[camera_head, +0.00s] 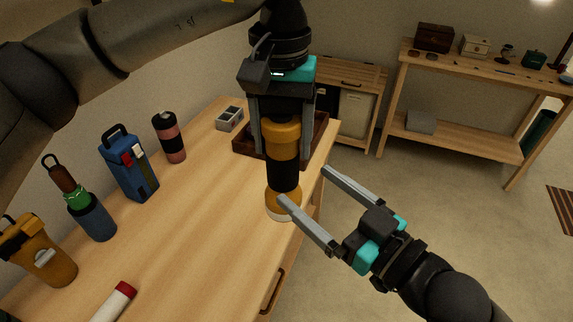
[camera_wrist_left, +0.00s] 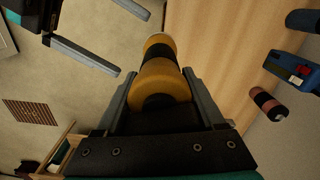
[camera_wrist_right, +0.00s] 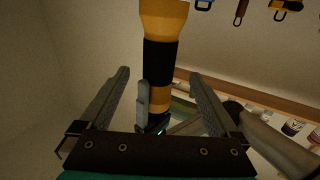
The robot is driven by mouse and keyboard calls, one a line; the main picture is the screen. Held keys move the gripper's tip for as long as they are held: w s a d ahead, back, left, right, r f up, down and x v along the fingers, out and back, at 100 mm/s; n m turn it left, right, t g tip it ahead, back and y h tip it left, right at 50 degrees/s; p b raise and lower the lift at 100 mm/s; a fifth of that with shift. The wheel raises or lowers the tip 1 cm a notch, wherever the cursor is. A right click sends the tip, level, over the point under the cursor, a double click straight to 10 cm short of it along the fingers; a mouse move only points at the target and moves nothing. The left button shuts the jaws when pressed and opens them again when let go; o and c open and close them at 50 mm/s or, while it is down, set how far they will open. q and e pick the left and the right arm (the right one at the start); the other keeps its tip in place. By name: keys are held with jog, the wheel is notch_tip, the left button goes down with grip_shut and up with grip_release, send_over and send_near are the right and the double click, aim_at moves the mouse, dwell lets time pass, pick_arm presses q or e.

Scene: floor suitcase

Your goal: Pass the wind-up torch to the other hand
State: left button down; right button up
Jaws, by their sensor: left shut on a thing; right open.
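The wind-up torch (camera_head: 284,160) is yellow-orange with a black middle band and hangs upright, wide end down, over the desk's edge. My left gripper (camera_head: 283,145) is shut on its upper part from above. The torch also shows between the left fingers in the left wrist view (camera_wrist_left: 160,75). My right gripper (camera_head: 303,186) is open beside the torch's lower end, coming from the lower right. In the right wrist view the torch (camera_wrist_right: 161,55) stands in line with the gap between the open right fingers (camera_wrist_right: 159,73). Whether they touch it is unclear.
On the wooden desk (camera_head: 190,240) stand an orange container (camera_head: 45,255), a bottle with a green band (camera_head: 90,215), a blue box-shaped item (camera_head: 128,170) and a pink-black bottle (camera_head: 169,138). A brown tray (camera_head: 243,147) lies behind the torch. Open floor (camera_head: 470,230) is at right.

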aim_at(268, 156)
jog(key=x, duration=1)
jog(key=shift+w+a, duration=0.25)
jog(key=shift+w, duration=0.05)
pick_arm(q)
jog(key=shift+w, duration=0.1)
pick_arm(e)
jog(key=shift+s, duration=0.1)
grip_shut()
pick_arm(q)
grip_release()
notch_tip(268, 156, up, 12)
jog(key=shift+r, duration=0.1)
dwell(0.7)
